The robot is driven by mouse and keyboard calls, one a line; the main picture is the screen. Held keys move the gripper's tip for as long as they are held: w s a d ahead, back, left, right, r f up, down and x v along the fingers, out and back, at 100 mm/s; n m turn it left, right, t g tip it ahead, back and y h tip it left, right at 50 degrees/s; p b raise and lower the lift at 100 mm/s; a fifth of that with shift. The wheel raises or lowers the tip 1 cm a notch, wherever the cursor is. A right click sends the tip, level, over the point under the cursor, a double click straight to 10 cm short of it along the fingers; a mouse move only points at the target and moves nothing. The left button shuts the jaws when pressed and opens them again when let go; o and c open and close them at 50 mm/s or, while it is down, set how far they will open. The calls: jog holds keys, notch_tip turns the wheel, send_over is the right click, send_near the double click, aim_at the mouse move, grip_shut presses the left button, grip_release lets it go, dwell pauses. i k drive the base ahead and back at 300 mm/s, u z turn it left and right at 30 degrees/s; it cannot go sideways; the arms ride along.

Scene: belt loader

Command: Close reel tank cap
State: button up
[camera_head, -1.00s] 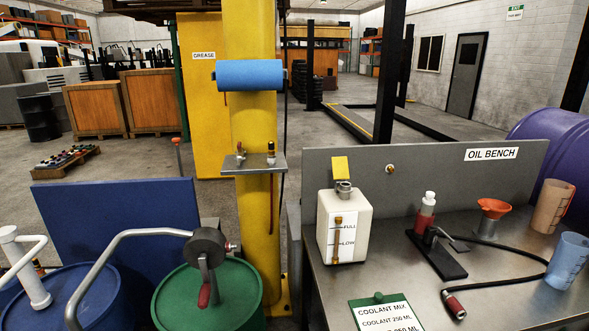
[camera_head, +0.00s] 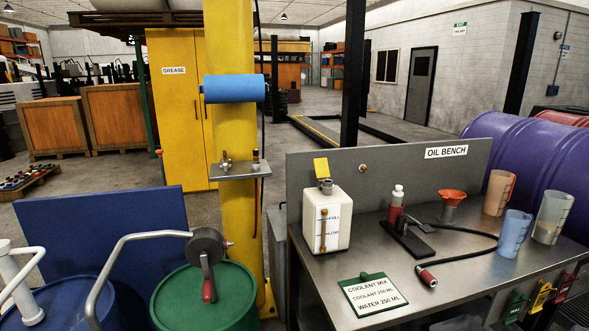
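A white tank (camera_head: 340,222) with FULL and LOW marks and an amber sight tube (camera_head: 323,231) stands upright on the left end of the oil bench. A grey filler neck (camera_head: 325,185) sits on its top. A yellow square flap (camera_head: 321,167) stands upright just behind the neck and does not cover it, so the cap looks open. Whether the flap is hinged to the neck is too small to tell. My gripper is not in view.
The oil bench (camera_head: 388,285) holds a coolant card (camera_head: 371,295), a black hose with a red-ended nozzle (camera_head: 427,277), a red bottle (camera_head: 395,206), an orange funnel (camera_head: 452,196) and jugs (camera_head: 513,233). A yellow post (camera_head: 231,135) and a green drum (camera_head: 205,295) stand left.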

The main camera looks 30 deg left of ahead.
aim_at(321, 168)
jog(key=i, duration=1)
jog(key=u, duration=0.1)
